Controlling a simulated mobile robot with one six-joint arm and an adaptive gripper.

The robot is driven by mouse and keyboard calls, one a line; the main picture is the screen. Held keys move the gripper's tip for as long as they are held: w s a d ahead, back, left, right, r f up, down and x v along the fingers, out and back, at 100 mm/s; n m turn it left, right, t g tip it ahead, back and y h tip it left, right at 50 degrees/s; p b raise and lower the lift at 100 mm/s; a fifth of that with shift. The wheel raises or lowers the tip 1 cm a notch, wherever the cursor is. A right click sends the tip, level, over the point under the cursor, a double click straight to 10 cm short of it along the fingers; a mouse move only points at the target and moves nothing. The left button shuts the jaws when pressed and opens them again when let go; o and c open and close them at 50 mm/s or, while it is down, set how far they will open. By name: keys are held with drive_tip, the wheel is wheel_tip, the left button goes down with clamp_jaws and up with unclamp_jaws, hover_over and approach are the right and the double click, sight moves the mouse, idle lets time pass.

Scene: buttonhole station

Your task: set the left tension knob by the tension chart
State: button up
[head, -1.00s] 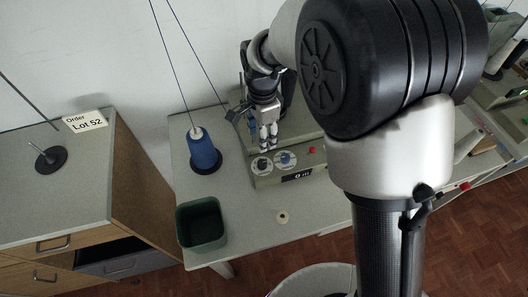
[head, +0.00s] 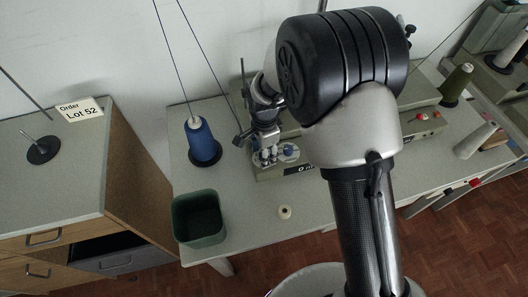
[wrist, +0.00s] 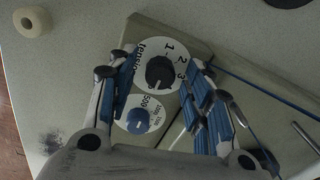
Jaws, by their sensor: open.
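The black left tension knob (wrist: 160,72) sits on a round white dial marked tension, 1, 2 and 3, on the machine's sloped panel. Its pointer setting is too small to read surely. My gripper (wrist: 158,60) is open, its two blue-padded fingers on either side of this dial in the wrist view. I cannot tell whether they touch the knob. In the head view my gripper (head: 267,157) is low over the left of the panel and hides most of that knob. No tension chart is visible.
A blue knob (wrist: 138,121) with a 500-and-up dial is close beside the tension knob. A blue thread cone (head: 202,143), a dark green bin (head: 199,219) and a small pale roll (head: 285,212) stand around the machine. An order card (head: 83,114) reads Lot 52.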

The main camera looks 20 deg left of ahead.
drive_tip(key=shift+c, duration=0.3)
drive_tip(key=c, duration=1)
